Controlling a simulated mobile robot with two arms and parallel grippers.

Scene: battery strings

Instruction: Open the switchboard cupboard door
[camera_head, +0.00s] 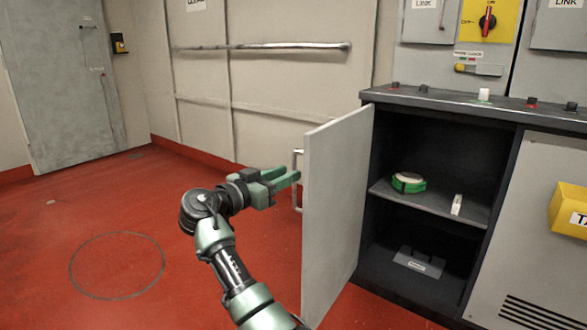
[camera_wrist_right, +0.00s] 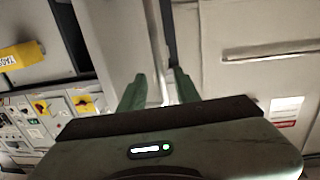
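The grey switchboard cupboard door (camera_head: 338,205) stands swung wide open, sticking out from the left side of the cupboard (camera_head: 440,97). Its metal bar handle (camera_head: 297,184) is on the door's outer face, near the free edge. My right gripper (camera_head: 290,178) is beside the handle, its green fingers pointing at it. In the right wrist view the fingers (camera_wrist_right: 160,78) are spread apart, with the pale handle bar in line with the gap between them. I cannot tell whether they touch it. My left gripper is not in view.
Inside the cupboard, a green tape roll (camera_head: 409,182) and a small white item (camera_head: 456,204) are on the shelf; a grey labelled piece (camera_head: 420,262) is below. A yellow box (camera_head: 569,210) is on the right panel. The red floor (camera_head: 110,215) at left is clear.

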